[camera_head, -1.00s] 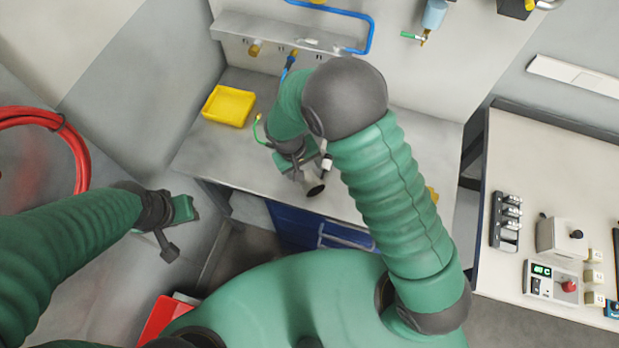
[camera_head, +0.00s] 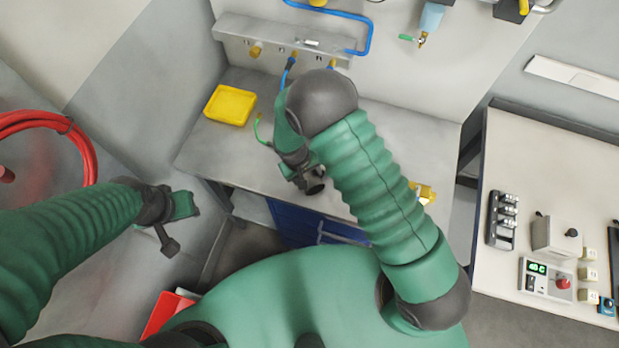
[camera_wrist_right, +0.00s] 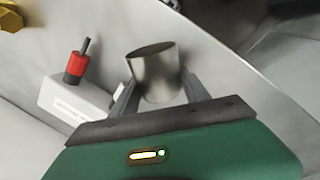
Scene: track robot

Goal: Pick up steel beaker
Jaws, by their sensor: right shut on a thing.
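The steel beaker (camera_wrist_right: 155,70) is a grey metal cup in the right wrist view, with its open mouth facing up in that picture. My right gripper (camera_wrist_right: 155,95) is shut on it, one finger on each side. In the head view, the right gripper (camera_head: 308,182) is over the front part of the steel bench, partly hidden by my own arm; the beaker is hard to make out there. My left gripper (camera_head: 172,222) hangs at the left, away from the bench; its fingers are too unclear to tell their opening.
A yellow tray (camera_head: 229,105) lies on the bench (camera_head: 225,155) at the back left. A brass-coloured item (camera_head: 424,192) sits at the bench's right. A white box with a red-and-black part (camera_wrist_right: 75,68) is close to the gripper. A side table (camera_head: 560,180) with devices stands right. Red hose (camera_head: 85,150) hangs left.

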